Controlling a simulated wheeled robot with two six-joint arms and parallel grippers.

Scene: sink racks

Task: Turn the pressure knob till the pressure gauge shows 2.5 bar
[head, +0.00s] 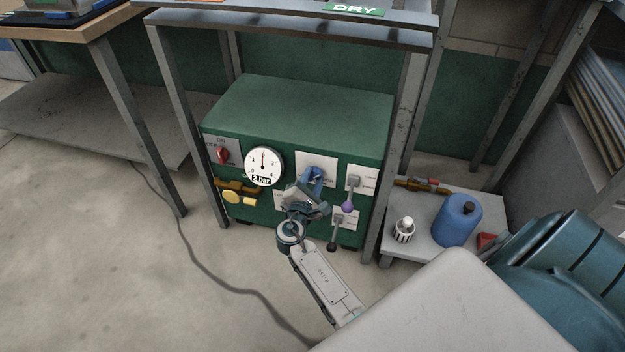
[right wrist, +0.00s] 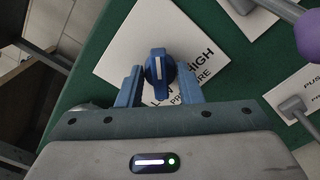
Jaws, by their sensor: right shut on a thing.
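The pressure gauge (head: 263,167) is a round white dial on the front of the green machine. Its needle points about straight up, and the label below reads 2 bar. The pressure knob (right wrist: 158,67) is blue with a white mark, on a white plate (right wrist: 125,40) lettered LOW, HIGH and PRESSURE. In the head view the knob is largely hidden by my right gripper (head: 312,184). In the right wrist view the blue fingers of my right gripper (right wrist: 160,85) stand on either side of the knob, shut on it. My left gripper is not in view.
A red switch (head: 223,155) sits left of the gauge. A purple-tipped lever (head: 348,207) and a black-tipped lever (head: 333,245) stick out close to my right gripper. A low shelf at right bears a blue canister (head: 457,222). Metal frame posts flank the machine.

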